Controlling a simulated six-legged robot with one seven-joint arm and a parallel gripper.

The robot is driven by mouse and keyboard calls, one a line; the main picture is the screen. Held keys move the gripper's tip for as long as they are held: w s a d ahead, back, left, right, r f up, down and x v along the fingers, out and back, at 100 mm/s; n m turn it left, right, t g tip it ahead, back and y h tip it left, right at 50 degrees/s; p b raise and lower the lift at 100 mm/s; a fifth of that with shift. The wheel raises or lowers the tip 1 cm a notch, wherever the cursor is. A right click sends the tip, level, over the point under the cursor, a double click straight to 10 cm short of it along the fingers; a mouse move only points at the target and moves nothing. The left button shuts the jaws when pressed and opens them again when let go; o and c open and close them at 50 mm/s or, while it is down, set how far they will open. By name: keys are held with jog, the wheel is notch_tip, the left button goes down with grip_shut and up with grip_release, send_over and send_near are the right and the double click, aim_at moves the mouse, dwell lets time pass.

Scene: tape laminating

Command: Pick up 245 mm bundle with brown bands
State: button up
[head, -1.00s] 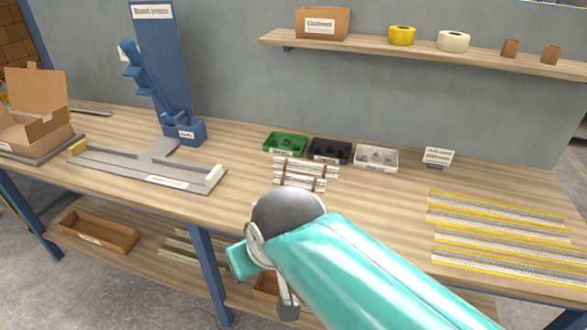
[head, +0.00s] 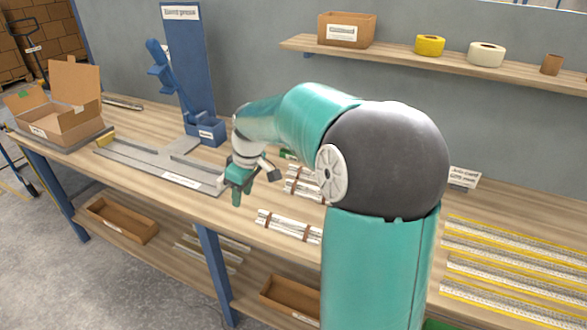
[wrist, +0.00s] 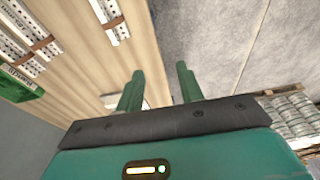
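A white bundle with two brown bands (head: 288,226) lies near the front edge of the bench. Behind it, more white pieces with brown bands (head: 302,184) lie partly hidden by my arm. I cannot read which one is 245 mm. In the wrist view, a brown-banded bundle (wrist: 118,30) is cut off by the top edge, and a wider brown-banded group (wrist: 30,38) is at upper left. My gripper (head: 245,192) hangs left of the bundles, apart from them. In the wrist view, its two green fingers (wrist: 160,78) are spread with nothing between them.
A grey fixture (head: 170,166) lies left of my gripper, with a blue press (head: 190,80) behind. A green tray (wrist: 16,84) shows in the wrist view. Yellow-edged strips (head: 515,255) lie at right. Open boxes (head: 122,219) sit on the lower shelf.

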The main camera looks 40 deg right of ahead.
jog(key=w+d+f+t+y, duration=0.1)
jog(key=d+f, duration=0.1)
jog(key=d, duration=0.7)
jog(key=w+d+f+t+y, duration=0.1)
jog(key=d+f+t+y, duration=0.1)
jog(key=d, duration=0.7)
jog(key=d+f+t+y, duration=0.1)
jog(key=d+f+t, duration=0.1)
jog(key=d, duration=0.7)
jog(key=shift+w+f+n+y, duration=0.1)
jog(key=shift+w+n+y, duration=0.2)
jog(key=shift+w+n, duration=0.1)
jog(key=s+d+f+t, duration=0.2)
jog(key=s+d+t, duration=0.3)
jog(key=d, duration=0.8)
jog(key=shift+m+g, duration=0.4)
jog(key=shift+g, duration=0.2)
jog(key=x, duration=1.2)
jog(key=shift+s+f, duration=0.1)
jog(key=shift+f, duration=0.05)
grip_shut()
